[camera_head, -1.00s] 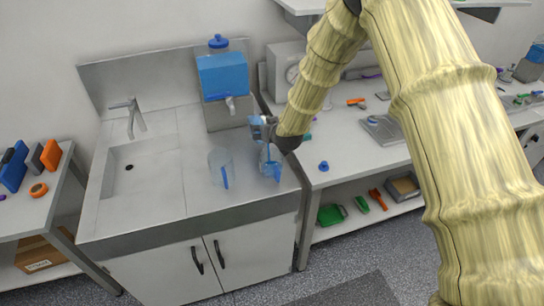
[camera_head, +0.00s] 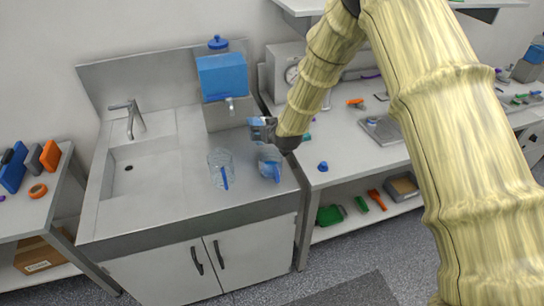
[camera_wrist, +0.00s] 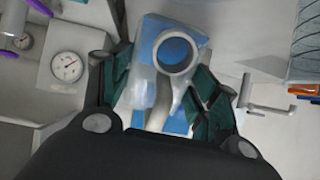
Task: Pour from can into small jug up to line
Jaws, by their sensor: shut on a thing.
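My gripper (camera_wrist: 160,85) is shut on the can (camera_wrist: 140,90), a pale vessel with a round rim and blue inside. In the head view the gripper (camera_head: 270,133) holds the can (camera_head: 258,130) in the air above the right part of the sink counter. Below it stands a small clear jug (camera_head: 264,158) with blue liquid low in it and a blue handle. The can is apart from this jug. A larger clear jug (camera_head: 216,164) with a blue handle stands to its left. The fill line is too small to make out.
A blue water tank (camera_head: 222,76) with a tap stands behind the jugs. The sink (camera_head: 140,165) and faucet (camera_head: 133,118) are at left. A gauge box (camera_head: 283,62) and a bench (camera_head: 340,146) stand at right. Counter in front of the jugs is clear.

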